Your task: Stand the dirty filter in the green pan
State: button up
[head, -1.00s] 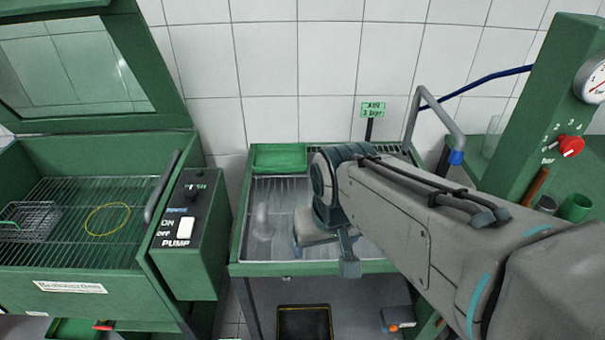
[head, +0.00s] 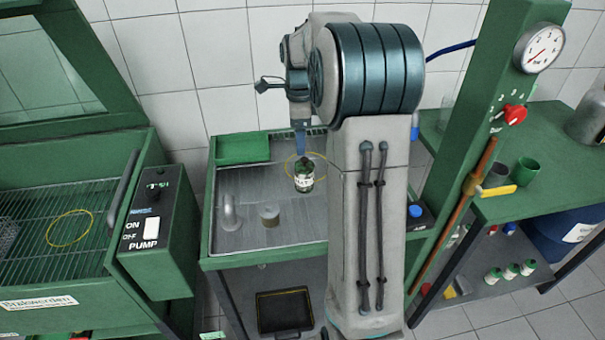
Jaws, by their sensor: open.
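The green pan (head: 243,150) is a shallow rectangular tray at the back left of the metal sink bench. A short brownish-grey cylinder (head: 270,216), which looks like the dirty filter, stands upright on the grey bench surface in front of the pan; nothing holds it. My gripper (head: 301,155) points down behind and to the right of the cylinder. It is open, though its fingers show small and edge-on. A small dark-green labelled jar (head: 304,183) is directly below the fingertips; I cannot tell whether they touch it.
A curved grey spout (head: 229,212) rises left of the cylinder. A yellow ring (head: 291,162) shows around the jar's top. The pump box (head: 160,240) and washer cabinet are left. A green post (head: 490,120) with gauge stands right. My arm hides the sink's right side.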

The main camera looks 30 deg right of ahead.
aim_at(306, 159)
notch_tip(306, 159, down, 8)
jog(key=shift+w+d+f, duration=0.1)
jog(key=shift+d+f, duration=0.05)
jog(key=shift+f, duration=0.1)
jog(key=shift+d+f+p, duration=0.2)
jog(key=shift+f+p, duration=0.25)
jog(key=shift+f, duration=0.9)
jog(key=shift+d+f+p, duration=0.2)
jog(key=shift+f+p, duration=0.2)
jog(key=shift+f, duration=0.9)
jog(key=c, duration=1.2)
jog(key=shift+c, duration=0.2)
jog(key=shift+r, duration=0.15)
jog(key=shift+r, duration=0.25)
jog(key=r, duration=0.2)
jog(key=r+b, duration=0.1)
jog(key=shift+d+r, duration=0.25)
jog(key=shift+r, duration=0.1)
jog(key=s+d+r+b, duration=0.1)
jog(key=s+d+r, duration=0.5)
jog(key=s+d, duration=0.1)
jog(key=shift+s+d+r+b, duration=0.3)
jog(key=shift+s+b, duration=0.05)
jog(key=shift+s, duration=0.45)
